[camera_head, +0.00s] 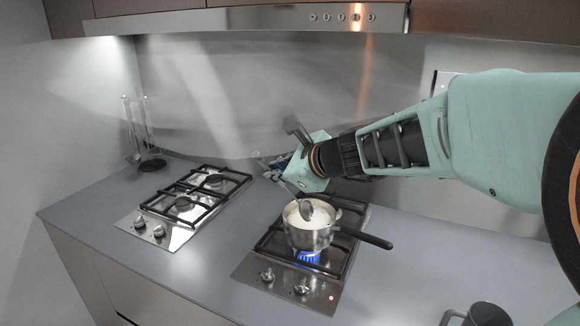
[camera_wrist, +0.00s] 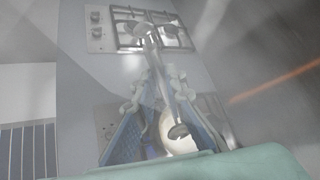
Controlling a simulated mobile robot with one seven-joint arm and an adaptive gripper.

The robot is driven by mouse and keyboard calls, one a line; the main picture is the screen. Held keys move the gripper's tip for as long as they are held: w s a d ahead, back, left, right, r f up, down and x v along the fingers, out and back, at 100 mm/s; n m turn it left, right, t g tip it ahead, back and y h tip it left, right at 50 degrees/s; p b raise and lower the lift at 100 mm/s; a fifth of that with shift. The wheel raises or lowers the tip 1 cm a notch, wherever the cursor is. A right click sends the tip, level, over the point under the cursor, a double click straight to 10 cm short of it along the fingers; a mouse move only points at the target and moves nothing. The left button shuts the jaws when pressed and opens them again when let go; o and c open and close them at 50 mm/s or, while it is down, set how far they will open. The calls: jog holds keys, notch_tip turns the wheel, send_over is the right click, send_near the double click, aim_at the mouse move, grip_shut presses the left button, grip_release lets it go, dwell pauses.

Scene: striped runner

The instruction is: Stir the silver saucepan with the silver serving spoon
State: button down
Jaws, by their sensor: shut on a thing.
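The silver saucepan (camera_head: 312,238) sits on the lit right hob, its black handle pointing right. It holds pale, whitish contents, and part of it shows bright in the wrist view (camera_wrist: 182,143). My gripper (camera_head: 274,168) is above and to the left of the pan, shut on the silver serving spoon (camera_head: 306,209). The spoon's bowl is at the pan's opening, over or in the contents; I cannot tell how deep. In the wrist view, the spoon (camera_wrist: 178,130) runs between the blue-padded fingers of my gripper (camera_wrist: 155,85), its bowl end over the pan.
A blue flame (camera_head: 308,257) burns under the pan. A second, unlit hob (camera_head: 183,205) is to the left. Utensils hang on a stand (camera_head: 152,164) at the back left. A dark mug (camera_head: 486,314) stands at the front right. The counter between the hobs is clear.

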aim_at(288, 190)
jog(key=w+d+f+b, duration=0.1)
jog(key=f+b, duration=0.1)
jog(key=w+d+f+b, duration=0.1)
jog(key=f+b, duration=0.1)
jog(key=d+f+b, duration=0.1)
jog(key=f+b, duration=0.1)
jog(key=shift+w+d+f, duration=0.3)
jog(key=shift+w, duration=0.25)
dwell(0.4)
